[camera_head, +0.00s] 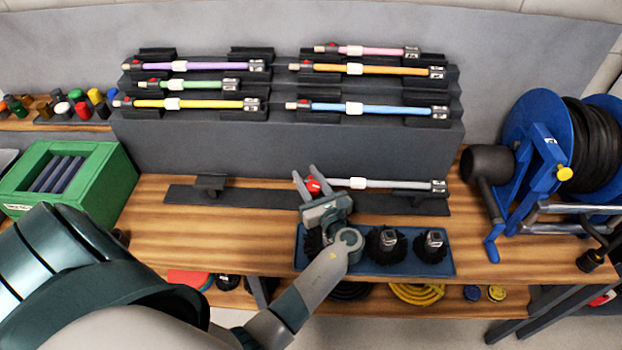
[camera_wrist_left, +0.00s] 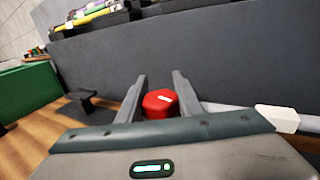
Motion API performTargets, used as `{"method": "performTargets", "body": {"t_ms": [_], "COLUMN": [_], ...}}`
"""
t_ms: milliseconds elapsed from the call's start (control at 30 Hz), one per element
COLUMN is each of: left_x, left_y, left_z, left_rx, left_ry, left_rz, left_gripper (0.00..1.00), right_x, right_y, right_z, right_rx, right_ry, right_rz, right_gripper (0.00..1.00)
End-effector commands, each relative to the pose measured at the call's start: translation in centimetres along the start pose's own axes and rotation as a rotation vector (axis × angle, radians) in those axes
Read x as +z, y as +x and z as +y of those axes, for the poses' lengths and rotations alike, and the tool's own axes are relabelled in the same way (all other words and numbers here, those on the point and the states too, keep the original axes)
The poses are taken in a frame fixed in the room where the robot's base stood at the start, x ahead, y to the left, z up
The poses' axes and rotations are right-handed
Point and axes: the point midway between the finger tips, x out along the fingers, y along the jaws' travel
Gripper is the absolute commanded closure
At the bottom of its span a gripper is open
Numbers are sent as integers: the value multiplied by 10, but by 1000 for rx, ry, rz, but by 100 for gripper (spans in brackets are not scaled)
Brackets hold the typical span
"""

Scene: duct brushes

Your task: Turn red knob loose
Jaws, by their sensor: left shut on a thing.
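The red knob (camera_head: 313,186) is at the left end of a pale grey rod (camera_head: 395,184) with a white collar, lying level on a low black holder. My left gripper (camera_head: 305,171) is at that end, with its two fingers on either side of the knob. In the left wrist view the red knob (camera_wrist_left: 158,103), with a white mark on it, sits between the fingers (camera_wrist_left: 159,76). The gripper is shut on the knob, and its body hides the knob's lower part. My right gripper is not in view.
Behind stands a stepped grey rack (camera_head: 280,146) with several coloured rods. A blue tray (camera_head: 405,268) with dark round brushes lies in front, partly under my arm. A green box (camera_head: 100,170) is at left, a blue hose reel (camera_head: 540,130) with a crank at right.

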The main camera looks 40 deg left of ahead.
Motion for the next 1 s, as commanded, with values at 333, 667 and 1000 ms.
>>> {"method": "performTargets", "body": {"t_ms": [333,667,1000], "left_x": [-1,0,0], "left_y": [-1,-2,-2], "left_z": [8,12,12], "left_rx": [245,325,327], "left_ry": [-2,-1,-1], "left_rz": [0,-1,-1], "left_gripper": [90,90,90], "right_x": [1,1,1], "right_y": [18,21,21], "right_z": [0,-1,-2], "right_rx": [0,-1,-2], "right_ry": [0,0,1], "right_rz": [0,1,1], "right_gripper": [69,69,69]}}
